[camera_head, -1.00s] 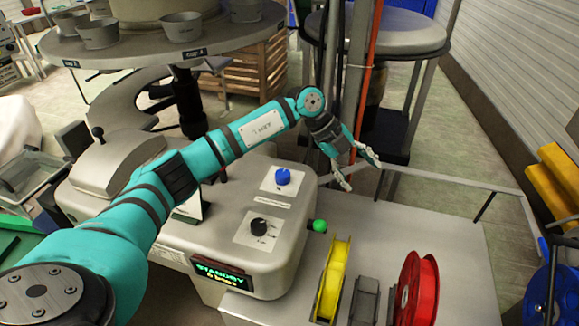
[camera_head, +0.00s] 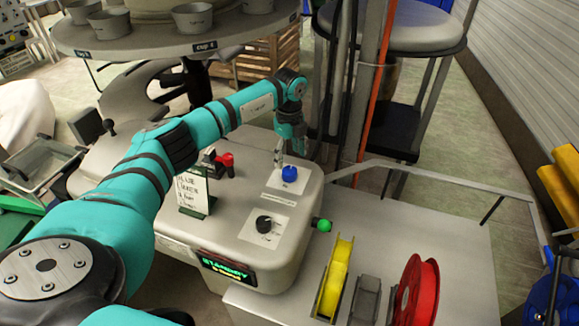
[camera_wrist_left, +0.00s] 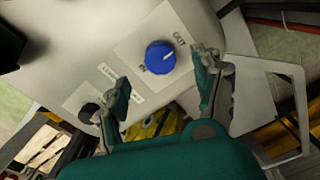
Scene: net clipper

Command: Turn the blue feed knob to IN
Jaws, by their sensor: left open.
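The blue feed knob (camera_head: 289,173) stands on a white label plate on top of the grey machine housing. In the left wrist view the blue knob (camera_wrist_left: 160,57) has a white pointer line on its right side, toward the OUT lettering; a smaller mark, apparently IN, is at its lower left. My left gripper (camera_head: 291,152) points down just behind and above the knob. In the left wrist view its open fingers (camera_wrist_left: 163,88) are spread below the knob's left and right sides, with nothing between them. My right gripper is not in view.
A black selector knob (camera_head: 265,223), a green-tipped lever (camera_head: 323,225) and a STANDBY display (camera_head: 229,268) are on the housing. A red-topped control (camera_head: 228,160) and a small sign (camera_head: 191,194) stand left of the knob. Yellow (camera_head: 335,278) and red spools (camera_head: 416,291) stand at front right.

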